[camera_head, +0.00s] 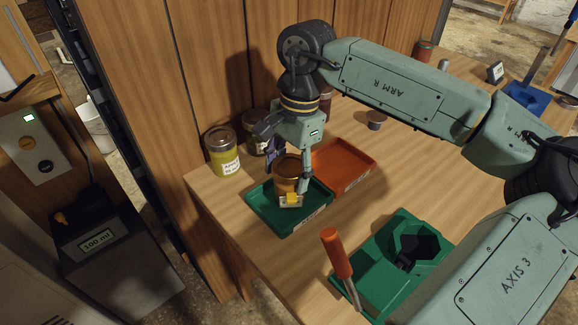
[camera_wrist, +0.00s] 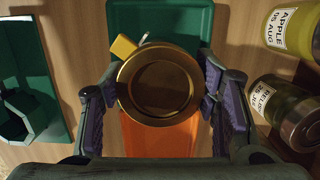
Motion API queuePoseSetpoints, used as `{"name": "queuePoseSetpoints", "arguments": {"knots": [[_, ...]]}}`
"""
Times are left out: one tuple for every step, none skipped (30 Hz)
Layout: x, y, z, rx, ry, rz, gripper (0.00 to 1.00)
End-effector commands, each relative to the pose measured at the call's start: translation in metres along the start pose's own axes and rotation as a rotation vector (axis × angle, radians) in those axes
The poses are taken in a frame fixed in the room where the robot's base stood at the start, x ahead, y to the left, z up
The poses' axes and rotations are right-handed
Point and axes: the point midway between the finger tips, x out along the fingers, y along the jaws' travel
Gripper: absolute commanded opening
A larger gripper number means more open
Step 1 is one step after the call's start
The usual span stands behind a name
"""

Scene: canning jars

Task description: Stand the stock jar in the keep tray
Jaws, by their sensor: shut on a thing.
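My gripper (camera_head: 291,168) is shut on a jar with a gold rim and brown body (camera_head: 286,172). The wrist view shows the jar from above (camera_wrist: 158,85) between the purple finger pads, with a yellow tag (camera_wrist: 123,46) at its rim. The jar's label is not readable, so I cannot confirm that it is the stock jar. It looks upright, inside the outline of a green tray (camera_head: 265,224); I cannot tell whether its base touches the tray floor. An orange tray (camera_head: 343,158) lies beside the green one. Both tray labels are too small to read.
An apple jar (camera_head: 222,152) and a relish jar (camera_head: 256,138) stand by the wooden wall left of the trays. A small tin (camera_head: 375,120) stands behind. A green holder (camera_head: 372,262) with an orange-handled tool (camera_head: 336,254) is nearer. Bare wood lies between holder and trays.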

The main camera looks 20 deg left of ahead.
Motion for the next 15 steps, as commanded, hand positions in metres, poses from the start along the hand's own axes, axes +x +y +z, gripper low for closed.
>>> {"name": "queuePoseSetpoints", "arguments": {"knots": [[0.0002, -0.0001, 0.0, 0.0, 0.001, -0.001, 0.07], [0.0002, -0.0002, -0.0001, 0.0, 0.001, -0.001, 0.07], [0.0001, -0.0002, -0.0002, 0.0, 0.001, -0.002, 0.07], [0.0, -0.0002, -0.0002, 0.0, 0.001, -0.001, 0.07], [0.0, -0.0002, -0.0002, 0.0, 0.001, -0.001, 0.07], [0.0002, -0.0002, -0.0002, 0.0, 0.001, -0.001, 0.07], [0.0009, -0.0002, -0.0003, 0.0, 0.001, -0.001, 0.07], [0.0019, -0.0002, -0.0005, 0.0, 0.001, -0.001, 0.07], [0.0035, -0.0002, -0.0007, 0.0, 0.001, -0.001, 0.07], [0.0045, -0.0002, -0.0009, 0.0, 0.001, -0.001, 0.07], [0.003, -0.0001, -0.0007, 0.001, 0.001, 0.0, 0.58], [0.0027, -0.0001, -0.0006, 0.001, 0.001, 0.0, 0.6], [0.0027, -0.0001, -0.0006, 0.001, 0.001, 0.0, 0.62], [0.0027, -0.0001, -0.0006, 0.001, 0.001, 0.0, 0.64], [0.0027, -0.0001, -0.0006, 0.001, 0.001, 0.0, 0.67]]}}
